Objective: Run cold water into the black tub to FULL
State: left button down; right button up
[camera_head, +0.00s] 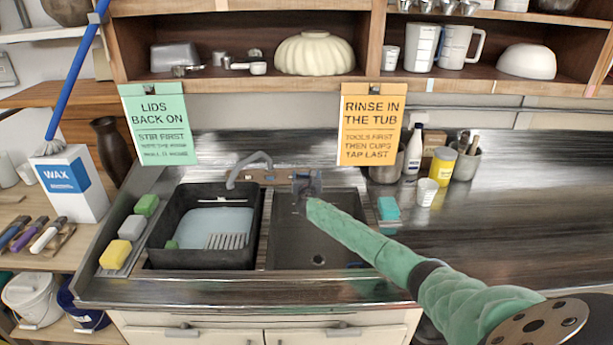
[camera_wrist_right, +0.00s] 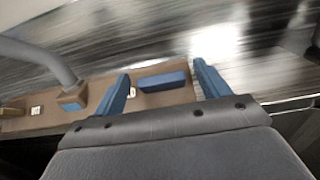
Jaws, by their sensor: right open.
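The black tub (camera_head: 157,235) sits in the left sink basin. Pale bluish water (camera_head: 215,220) covers much of its inside, its surface below the rim; I see no FULL mark. The grey curved tap spout (camera_head: 248,160) reaches over the tub, and no stream shows clearly. The spout also shows in the wrist view (camera_wrist_right: 40,55). Its brown tap base (camera_head: 268,177) carries a blue tap handle (camera_wrist_right: 163,82). My right gripper (camera_head: 307,182) is at the right end of the tap base, its open blue fingers on either side of the handle, with gaps. My left gripper is out of view.
Sponges (camera_head: 131,227) line the left edge, and a turquoise block (camera_head: 388,208) is right of the basins. Bottles and cups (camera_head: 413,152) stand behind it. The shelf (camera_head: 235,88) with hanging signs is above. The right counter is clear.

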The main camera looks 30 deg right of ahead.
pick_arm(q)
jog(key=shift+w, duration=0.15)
pick_arm(e)
jog(key=shift+c, duration=0.2)
jog(key=c, duration=0.9)
jog(key=shift+d, duration=0.1)
jog(key=shift+c, duration=0.2)
